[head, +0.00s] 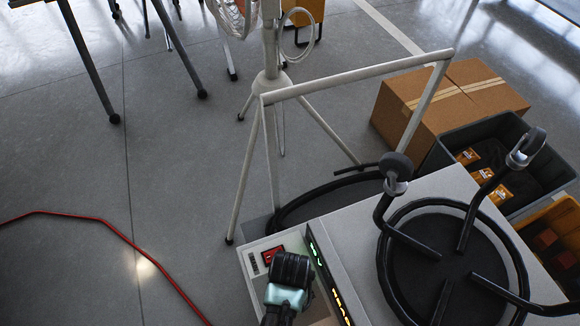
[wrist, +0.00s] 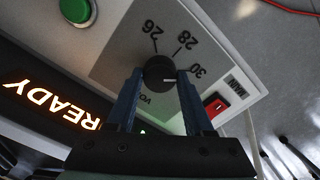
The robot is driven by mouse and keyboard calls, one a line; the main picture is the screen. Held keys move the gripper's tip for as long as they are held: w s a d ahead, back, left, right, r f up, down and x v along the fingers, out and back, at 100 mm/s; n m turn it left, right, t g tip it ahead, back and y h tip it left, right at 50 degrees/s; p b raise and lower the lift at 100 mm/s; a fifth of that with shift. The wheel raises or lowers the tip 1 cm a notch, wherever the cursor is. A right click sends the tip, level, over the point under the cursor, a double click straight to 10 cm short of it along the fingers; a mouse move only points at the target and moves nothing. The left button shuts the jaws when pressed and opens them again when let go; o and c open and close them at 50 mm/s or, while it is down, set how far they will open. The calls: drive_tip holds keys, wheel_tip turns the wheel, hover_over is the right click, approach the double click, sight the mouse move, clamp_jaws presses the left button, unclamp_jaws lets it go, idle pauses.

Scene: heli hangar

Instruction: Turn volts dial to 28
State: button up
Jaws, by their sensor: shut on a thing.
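The volts dial (wrist: 160,71) is a round black knob on a grey panel plate, seen in the wrist view. Numbers 26, 28 and 30 (wrist: 192,55) are printed around it. The dial's white pointer line points right, beside the 30 and away from 28. My gripper (wrist: 160,76) has its two blue fingers on either side of the knob, shut on it. In the head view my gripper (head: 288,285) is over the cart's control panel (head: 252,262) and hides the dial.
A red rocker switch (wrist: 215,105) sits close to the dial. A green button (wrist: 76,10) and a lit READY display (wrist: 50,103) are on the other side. Black cable coils (head: 385,255) lie on the cart top. Boxes (head: 450,95) stand behind; a red hose (head: 110,230) crosses the floor.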

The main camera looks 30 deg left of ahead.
clamp_jaws()
drive_tip(key=shift+r+p, duration=0.1)
drive_tip(key=shift+p, duration=0.3)
drive_tip(key=n+p, duration=0.3)
drive_tip(key=shift+r, duration=0.2)
drive_tip(key=n+p, duration=0.3)
drive_tip(key=shift+f, duration=0.1)
drive_tip(key=shift+w+f+n+p, duration=0.15)
drive_tip(key=shift+n+p, duration=0.7)
drive_tip(key=shift+n, duration=1.05)
drive_tip(key=o, duration=1.1)
unclamp_jaws()
drive_tip(key=shift+c, duration=0.2)
